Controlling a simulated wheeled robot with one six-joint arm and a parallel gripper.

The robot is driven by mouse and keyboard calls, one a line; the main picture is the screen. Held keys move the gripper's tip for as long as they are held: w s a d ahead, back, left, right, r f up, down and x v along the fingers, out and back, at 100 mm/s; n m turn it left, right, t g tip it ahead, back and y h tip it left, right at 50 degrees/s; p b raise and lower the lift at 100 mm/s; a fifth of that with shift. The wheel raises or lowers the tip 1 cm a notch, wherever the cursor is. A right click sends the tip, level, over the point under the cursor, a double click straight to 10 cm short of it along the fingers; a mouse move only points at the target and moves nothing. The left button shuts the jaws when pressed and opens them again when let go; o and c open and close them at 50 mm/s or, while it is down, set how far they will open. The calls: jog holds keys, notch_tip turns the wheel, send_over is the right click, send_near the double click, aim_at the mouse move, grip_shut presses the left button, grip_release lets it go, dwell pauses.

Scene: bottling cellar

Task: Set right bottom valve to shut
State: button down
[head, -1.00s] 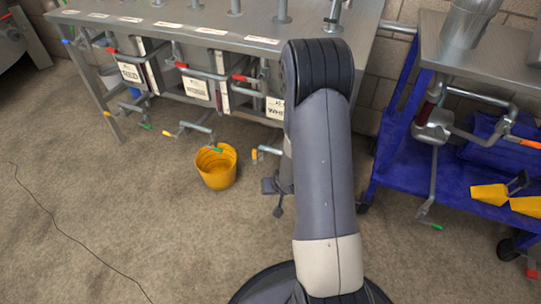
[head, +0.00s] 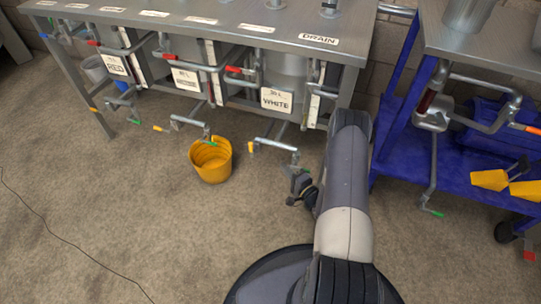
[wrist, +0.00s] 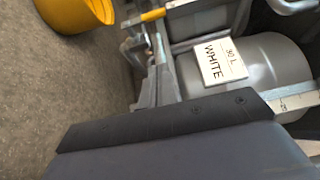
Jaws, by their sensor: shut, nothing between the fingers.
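The right bottom valve (head: 275,144) sits on a grey pipe below the tank labelled WHITE (head: 277,100). It has a yellow-tipped handle (head: 251,147) at its left end and a green tip (head: 294,158) at its right end. In the wrist view the yellow handle (wrist: 153,15) shows at the top, beside the WHITE label (wrist: 221,62). My gripper (head: 297,194) is shut and empty, just below the right end of the valve; I cannot tell whether it touches it. My arm hides what lies behind it, and dark parts of mine cover the lower wrist view.
A yellow bucket (head: 210,160) stands on the floor left of the valve. Other valves with coloured tips hang under the bench (head: 350,48). A blue cart (head: 398,165) with a pump and pipes stands at right.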

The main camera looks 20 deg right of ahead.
jog(key=b, duration=0.3)
send_near(252, 148)
jog(key=w+d, duration=0.2)
jog(key=w, duration=0.3)
jog(key=shift+w+a+f+b, duration=0.1)
jog(key=shift+w+a+b, duration=0.2)
jog(key=shift+w+a, duration=0.35)
jog(key=shift+w+a+b, duration=0.25)
jog(key=shift+w+a, duration=0.1)
jog(key=shift+a, duration=0.5)
jog(key=shift+w+a+g+p, duration=0.1)
jog(key=shift+w+g+p, duration=0.05)
jog(key=shift+g+p, duration=0.15)
